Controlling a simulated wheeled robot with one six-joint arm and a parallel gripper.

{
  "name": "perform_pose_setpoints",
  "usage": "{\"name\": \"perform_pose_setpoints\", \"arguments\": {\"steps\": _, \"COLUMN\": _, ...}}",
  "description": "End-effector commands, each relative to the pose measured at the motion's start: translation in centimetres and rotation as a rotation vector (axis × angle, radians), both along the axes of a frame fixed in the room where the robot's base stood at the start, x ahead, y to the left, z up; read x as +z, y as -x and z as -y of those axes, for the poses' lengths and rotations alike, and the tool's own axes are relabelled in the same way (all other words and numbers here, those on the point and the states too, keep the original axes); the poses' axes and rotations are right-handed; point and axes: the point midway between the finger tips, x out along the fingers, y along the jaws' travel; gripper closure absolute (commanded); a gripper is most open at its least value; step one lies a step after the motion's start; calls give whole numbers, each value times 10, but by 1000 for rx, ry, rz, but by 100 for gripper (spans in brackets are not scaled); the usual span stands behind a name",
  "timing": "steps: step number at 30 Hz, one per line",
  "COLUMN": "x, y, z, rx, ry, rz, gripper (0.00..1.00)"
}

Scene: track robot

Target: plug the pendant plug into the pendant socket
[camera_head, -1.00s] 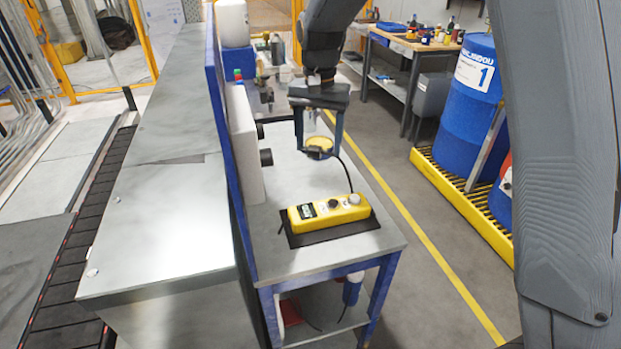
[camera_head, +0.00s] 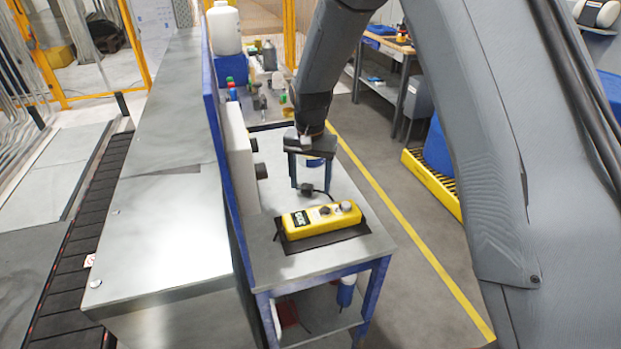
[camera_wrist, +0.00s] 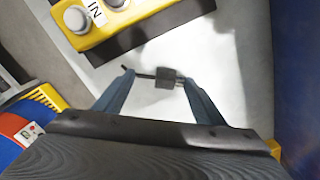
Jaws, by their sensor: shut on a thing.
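The pendant plug (camera_head: 307,189) is a small black block between my gripper's fingertips. It also shows in the wrist view (camera_wrist: 165,77), with thin dark parts running out to both sides. My gripper (camera_head: 311,187) is shut on it above the bench, just behind the yellow pendant (camera_head: 297,224). Two dark round fittings stick out of the pale panel at left, a nearer one (camera_head: 261,171) and a farther one (camera_head: 254,145). I cannot tell which is the pendant socket. The plug is apart from both, to their right.
The pendant lies on a black mat (camera_head: 340,235) on the grey bench (camera_head: 340,258). A blue upright board (camera_head: 228,190) bounds the bench at left. Bottles and small items (camera_head: 265,85) stand at the far end. Open floor (camera_head: 375,175) lies to the right.

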Motion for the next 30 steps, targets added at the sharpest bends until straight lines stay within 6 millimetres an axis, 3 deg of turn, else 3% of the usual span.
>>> {"name": "perform_pose_setpoints", "arguments": {"steps": 11, "x": -5, "y": 0, "z": 1, "rx": 0, "ry": 0, "rz": 0, "gripper": 61}}
{"name": "perform_pose_setpoints", "arguments": {"steps": 12, "x": -5, "y": 0, "z": 0, "rx": 0, "ry": 0, "rz": 1, "gripper": 33}}
{"name": "perform_pose_setpoints", "arguments": {"steps": 15, "x": -5, "y": 0, "z": 0, "rx": 0, "ry": 0, "rz": 1, "gripper": 18}}
{"name": "perform_pose_setpoints", "arguments": {"steps": 27, "x": -5, "y": -1, "z": 0, "rx": 0, "ry": -1, "rz": 1, "gripper": 18}}
{"name": "perform_pose_setpoints", "arguments": {"steps": 30, "x": 8, "y": -2, "z": 0, "rx": 0, "ry": -2, "rz": 5, "gripper": 18}}
